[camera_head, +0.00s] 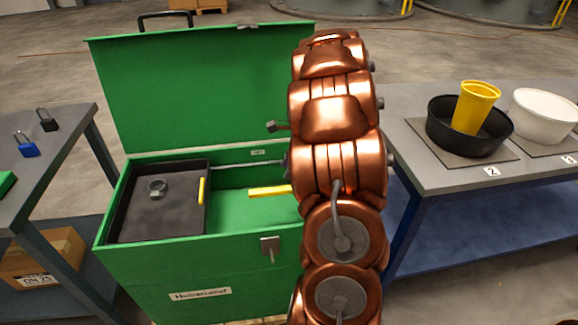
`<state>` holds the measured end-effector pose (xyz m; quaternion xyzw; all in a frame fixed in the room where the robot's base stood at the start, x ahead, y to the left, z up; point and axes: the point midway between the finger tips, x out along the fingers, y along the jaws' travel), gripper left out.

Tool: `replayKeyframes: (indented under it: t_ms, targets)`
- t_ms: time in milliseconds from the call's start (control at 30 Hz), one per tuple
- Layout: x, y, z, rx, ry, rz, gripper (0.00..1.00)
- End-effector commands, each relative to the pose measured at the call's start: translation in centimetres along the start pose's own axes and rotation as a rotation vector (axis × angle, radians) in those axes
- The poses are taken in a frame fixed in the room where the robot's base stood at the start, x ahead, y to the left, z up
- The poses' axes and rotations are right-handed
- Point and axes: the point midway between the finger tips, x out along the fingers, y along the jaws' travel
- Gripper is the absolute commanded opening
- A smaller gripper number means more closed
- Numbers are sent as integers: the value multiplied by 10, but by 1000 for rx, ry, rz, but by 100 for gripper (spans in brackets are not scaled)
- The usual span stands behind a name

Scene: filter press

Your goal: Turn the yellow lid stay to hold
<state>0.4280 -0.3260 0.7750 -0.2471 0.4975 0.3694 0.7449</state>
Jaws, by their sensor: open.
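The green chest (150,255) stands in the middle with its green lid (200,95) raised at the back. A yellow bar (268,191) lies level across the chest's opening, its right end running behind my copper arm; it looks like the lid stay, but I cannot be sure. A thin grey rod (235,164) runs along the back of the opening and also passes behind the arm. My arm rises over the right side of the chest. My gripper is not visible, so its distance from the stay cannot be told.
A black tray (135,215) in the chest holds a grey ring and has a yellow handle (201,190). A latch (270,246) is on the front. Left bench holds two padlocks (27,147). Right bench (425,170) holds a black bowl, yellow cup and white bowl.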

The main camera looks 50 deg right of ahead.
Motion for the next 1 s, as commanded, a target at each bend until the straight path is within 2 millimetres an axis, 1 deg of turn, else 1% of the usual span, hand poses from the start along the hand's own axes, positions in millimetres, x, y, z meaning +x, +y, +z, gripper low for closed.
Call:
replayKeyframes:
  t_ms: [33, 300, 367, 1000]
  targets:
    - [0, 0, 0, 0, 0, 0, 33]
    - [0, 0, 0, 0, 0, 0, 5]
    - [0, 0, 0, 1, 0, 0, 0]
    - [0, 0, 0, 0, 0, 0, 0]
